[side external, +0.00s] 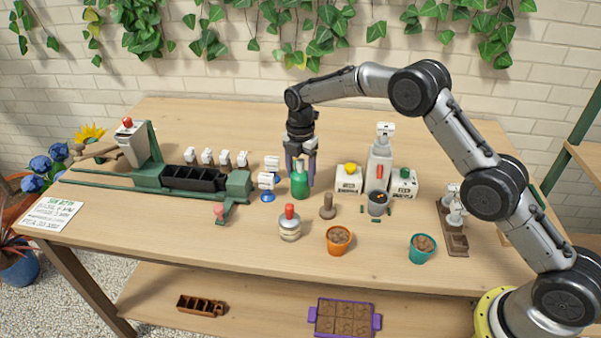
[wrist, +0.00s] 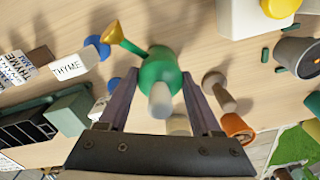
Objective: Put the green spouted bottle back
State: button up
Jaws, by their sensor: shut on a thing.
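The green spouted bottle (side external: 300,187) is between the fingers of my gripper (side external: 301,167), near the middle of the table. In the wrist view the green bottle (wrist: 163,68) has a pale grey top facing the camera and a yellow spout pointing to the upper left. The purple-grey fingers of my gripper (wrist: 159,80) lie along both sides of it, shut on it. The bottle looks upright and is at or just above the tabletop; I cannot tell whether its base touches.
White labels on blue bases (side external: 267,195) stand close left of the bottle. A red-topped jar (side external: 290,228), a wooden tamper (side external: 327,208) and an orange pot (side external: 339,239) stand in front. White boxes (side external: 349,182) and a dark cup (side external: 377,206) are at right. The table behind is clear.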

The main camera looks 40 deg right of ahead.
jog(key=o, duration=1.3)
jog(key=shift+f, duration=0.1)
jog(key=shift+c, duration=0.2)
notch_tip(320, 180, up, 11)
jog(key=shift+r, duration=0.95)
jog(key=s+d+r+m+t, duration=0.2)
jog(key=s+r+m, duration=0.45)
jog(key=s, duration=0.35)
jog(key=s+d+r+m+t, duration=0.1)
jog(key=s+d+r+m, duration=0.1)
jog(key=s+r+m, duration=0.5)
jog(key=s+d+f+m+t, duration=0.1)
jog(key=s+m, duration=0.3)
jog(key=s, duration=0.8)
jog(key=s+d+f+m+t, duration=0.1)
jog(key=s+f+m, duration=0.2)
jog(key=s, duration=1)
jog(key=shift+f+m+t, duration=0.3)
jog(key=shift+f+m, duration=0.1)
jog(key=shift+m, duration=0.65)
